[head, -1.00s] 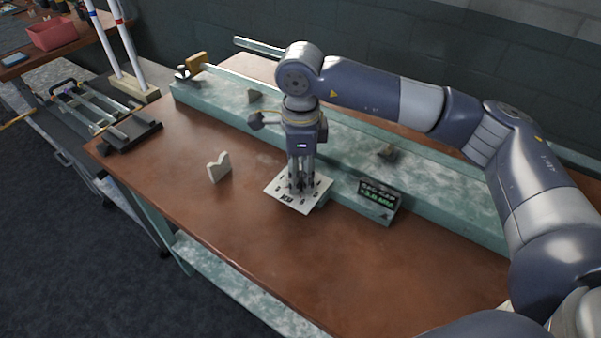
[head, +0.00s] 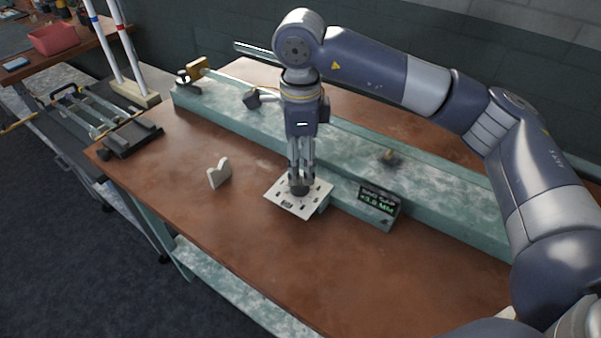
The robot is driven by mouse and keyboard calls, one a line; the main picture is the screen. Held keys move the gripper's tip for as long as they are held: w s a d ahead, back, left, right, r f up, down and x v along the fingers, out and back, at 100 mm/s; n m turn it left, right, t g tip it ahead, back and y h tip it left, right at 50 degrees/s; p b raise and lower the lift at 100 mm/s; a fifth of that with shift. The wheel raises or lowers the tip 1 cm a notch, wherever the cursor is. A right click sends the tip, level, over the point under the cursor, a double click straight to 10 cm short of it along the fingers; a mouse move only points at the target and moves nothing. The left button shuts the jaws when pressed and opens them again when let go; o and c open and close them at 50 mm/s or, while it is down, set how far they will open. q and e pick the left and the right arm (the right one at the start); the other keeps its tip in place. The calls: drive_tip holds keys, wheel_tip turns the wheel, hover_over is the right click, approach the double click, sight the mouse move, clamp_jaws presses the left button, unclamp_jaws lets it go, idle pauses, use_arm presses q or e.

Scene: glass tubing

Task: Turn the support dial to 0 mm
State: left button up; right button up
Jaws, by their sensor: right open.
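The support dial is a dark round knob (head: 299,189) in the middle of a pale square plate (head: 289,206) with dark marks around it. The plate sits on the front of the green bench rail. My right gripper (head: 299,178) points straight down just above the knob and is open. I cannot tell whether its fingers touch the knob. A small dark display (head: 378,200) right of the plate shows green text that seems to read +3.8 MM. The left gripper is not in view.
The long green rail (head: 430,185) runs across the brown table (head: 230,240). A pale V-notched block (head: 218,174) stands left of the plate. A black rack (head: 131,138) lies at the table's left end. The table front is clear.

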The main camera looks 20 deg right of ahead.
sight(301, 183)
wheel_tip(301, 183, up, 6)
drive_tip(key=shift+r, duration=0.15)
drive_tip(key=shift+s, duration=0.15)
idle(0.4)
